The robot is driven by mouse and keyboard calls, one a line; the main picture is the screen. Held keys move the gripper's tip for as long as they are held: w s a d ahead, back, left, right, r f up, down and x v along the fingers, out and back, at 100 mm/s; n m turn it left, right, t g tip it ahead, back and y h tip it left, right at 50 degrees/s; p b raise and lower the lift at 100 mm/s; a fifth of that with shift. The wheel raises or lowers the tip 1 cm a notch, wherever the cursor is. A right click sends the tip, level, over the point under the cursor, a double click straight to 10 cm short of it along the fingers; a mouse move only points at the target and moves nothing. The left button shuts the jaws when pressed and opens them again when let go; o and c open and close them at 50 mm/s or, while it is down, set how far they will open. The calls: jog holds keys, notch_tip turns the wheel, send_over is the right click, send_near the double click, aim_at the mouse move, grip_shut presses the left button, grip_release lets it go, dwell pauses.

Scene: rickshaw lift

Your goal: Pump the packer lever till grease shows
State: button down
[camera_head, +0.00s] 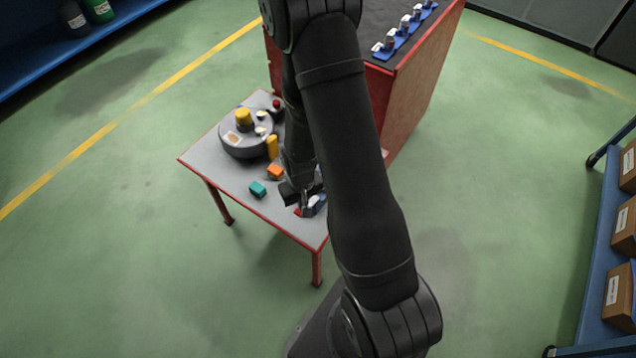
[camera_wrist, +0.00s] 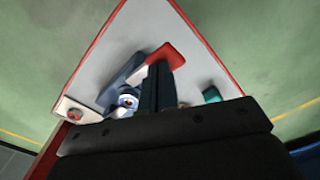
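A small dark blue device (camera_wrist: 122,80) with a round metal fitting sits near one corner of the grey, red-edged table (camera_head: 215,175). It is mostly hidden behind my arm in the head view, where a blue and white bit (camera_head: 316,203) shows. A red piece (camera_wrist: 167,55), which looks like the lever's handle, lies beside it and also shows in the head view (camera_head: 298,212). My gripper (camera_wrist: 160,68) points down at the table, its dark fingers close together and overlapping the red piece. I cannot tell whether they grip it. No grease can be made out.
A round grey drum with a yellow cap (camera_head: 243,118) stands at the table's far left. A yellow cylinder (camera_head: 272,146), an orange block (camera_head: 275,171) and a teal block (camera_head: 258,189) lie nearby. A red-edged cabinet (camera_head: 415,90) stands behind. The floor at left is clear.

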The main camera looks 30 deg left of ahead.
jog(key=shift+f, duration=0.7)
notch_tip(320, 180, up, 9)
jog(key=shift+f, duration=0.2)
jog(key=shift+w, duration=0.1)
dwell(0.6)
